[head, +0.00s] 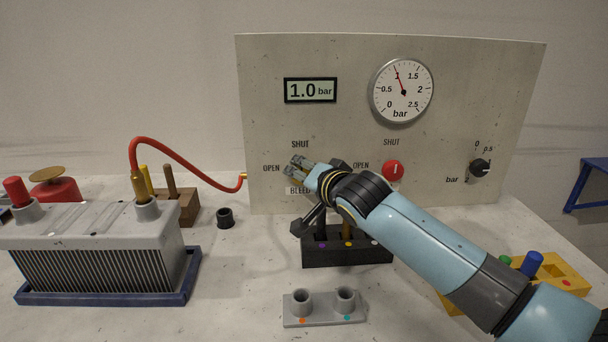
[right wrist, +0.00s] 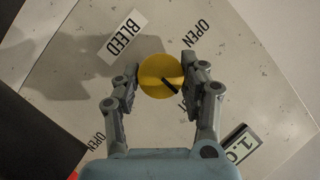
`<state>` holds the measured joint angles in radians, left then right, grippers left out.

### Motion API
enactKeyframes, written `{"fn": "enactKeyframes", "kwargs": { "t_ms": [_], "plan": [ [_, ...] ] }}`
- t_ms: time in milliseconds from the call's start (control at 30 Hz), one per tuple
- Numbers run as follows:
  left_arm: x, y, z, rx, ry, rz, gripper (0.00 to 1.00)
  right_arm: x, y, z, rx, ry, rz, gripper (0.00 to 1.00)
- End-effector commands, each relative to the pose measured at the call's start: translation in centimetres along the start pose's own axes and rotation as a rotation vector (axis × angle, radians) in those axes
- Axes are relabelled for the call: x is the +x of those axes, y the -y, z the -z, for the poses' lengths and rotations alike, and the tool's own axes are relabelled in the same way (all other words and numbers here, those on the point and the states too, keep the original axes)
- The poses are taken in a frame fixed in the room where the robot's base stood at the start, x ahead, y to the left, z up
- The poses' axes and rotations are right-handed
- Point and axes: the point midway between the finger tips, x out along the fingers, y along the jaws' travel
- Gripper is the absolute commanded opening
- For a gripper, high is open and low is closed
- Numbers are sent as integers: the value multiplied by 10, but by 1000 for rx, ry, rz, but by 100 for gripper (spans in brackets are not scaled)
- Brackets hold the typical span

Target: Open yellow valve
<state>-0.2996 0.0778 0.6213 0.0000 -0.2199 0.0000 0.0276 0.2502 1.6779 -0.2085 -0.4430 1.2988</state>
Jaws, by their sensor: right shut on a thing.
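The yellow valve (right wrist: 158,70) is a round knob with a black pointer line, seen in the right wrist view between my fingers. Its line points to the lower right, toward a label partly hidden by the finger, on the side away from BLEED. An OPEN label (right wrist: 195,34) lies to the upper right. My right gripper (right wrist: 160,84) is shut on the yellow valve, one finger on each side. In the head view my right gripper (head: 298,168) reaches the panel under the SHUT label and hides the knob. My left gripper is not in view.
The panel (head: 270,130) carries a 1.0 bar display (head: 310,90), a dial gauge (head: 401,90) near 1, a red valve (head: 393,170) and a black knob (head: 479,168). A black block (head: 320,257) stands beneath my arm. A finned grey unit (head: 95,265) with a red hose (head: 190,158) is left.

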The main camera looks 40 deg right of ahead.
Motion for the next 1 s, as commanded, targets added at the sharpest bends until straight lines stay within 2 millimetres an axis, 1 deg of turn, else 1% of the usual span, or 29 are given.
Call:
{"fn": "enactKeyframes", "kwargs": {
  "t_ms": [267, 467, 700, 1000],
  "plan": [
    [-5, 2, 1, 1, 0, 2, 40, 0, 2, 1, -26, 1, -12, 10],
    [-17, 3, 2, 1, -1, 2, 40, -1, 4, 2, -110, 7, -55, 10],
    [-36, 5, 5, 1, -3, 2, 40, 0, 6, 3, -288, 21, -143, 10],
    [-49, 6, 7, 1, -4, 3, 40, 1, 7, 1, -544, 39, -269, 10]
  ]
}}
